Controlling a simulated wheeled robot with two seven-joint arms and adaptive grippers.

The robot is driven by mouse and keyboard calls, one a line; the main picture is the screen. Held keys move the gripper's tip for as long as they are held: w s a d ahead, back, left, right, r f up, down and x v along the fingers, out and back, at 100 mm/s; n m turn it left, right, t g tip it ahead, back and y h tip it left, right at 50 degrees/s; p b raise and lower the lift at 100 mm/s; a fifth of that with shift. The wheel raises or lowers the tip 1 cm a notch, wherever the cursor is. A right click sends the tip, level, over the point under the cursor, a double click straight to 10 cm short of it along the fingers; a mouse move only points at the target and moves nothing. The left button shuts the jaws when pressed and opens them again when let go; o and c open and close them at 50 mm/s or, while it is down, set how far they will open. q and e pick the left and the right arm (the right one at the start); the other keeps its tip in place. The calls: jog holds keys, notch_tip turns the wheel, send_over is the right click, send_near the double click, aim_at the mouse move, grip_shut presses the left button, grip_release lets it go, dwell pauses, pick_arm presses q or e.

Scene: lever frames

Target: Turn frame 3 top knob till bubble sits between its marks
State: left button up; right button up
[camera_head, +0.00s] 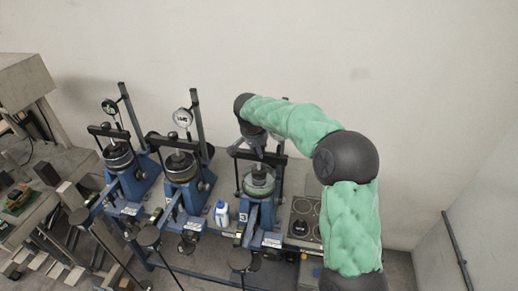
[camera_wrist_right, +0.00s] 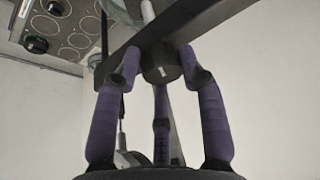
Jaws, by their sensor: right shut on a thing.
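Frame 3 (camera_head: 262,215) is the rightmost blue lever frame in the head view, with a clear-walled cell (camera_head: 259,186) under its black crossbar. My right gripper (camera_head: 257,150) comes down from above onto the top of this frame. In the right wrist view, the purple fingers of my right gripper (camera_wrist_right: 160,66) are closed around a black top knob (camera_wrist_right: 160,72) with a short white mark. The knob sits at the crossbar (camera_wrist_right: 205,27), and a pale rod (camera_wrist_right: 147,11) shows beyond. I cannot make out a bubble or its marks. My left gripper is in neither view.
Two similar blue frames with dial gauges (camera_head: 182,118) stand to the left. A white-and-blue bottle (camera_head: 221,213) stands left of frame 3. A panel with round recesses (camera_head: 305,212) lies to its right. A plain wall (camera_head: 400,70) stands behind.

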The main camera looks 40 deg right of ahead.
jog(key=shift+a+f, duration=0.2)
jog(key=shift+f, duration=0.05)
jog(key=o, duration=1)
jog(key=shift+c, duration=0.2)
jog(key=shift+o, duration=0.6)
jog(key=shift+w, duration=0.3)
jog(key=shift+s+d+r, duration=0.1)
jog(key=shift+s+r, duration=0.1)
jog(key=shift+r, duration=0.1)
jog(key=v, duration=1.1)
jog(key=shift+a+r, duration=0.2)
jog(key=shift+r, duration=0.05)
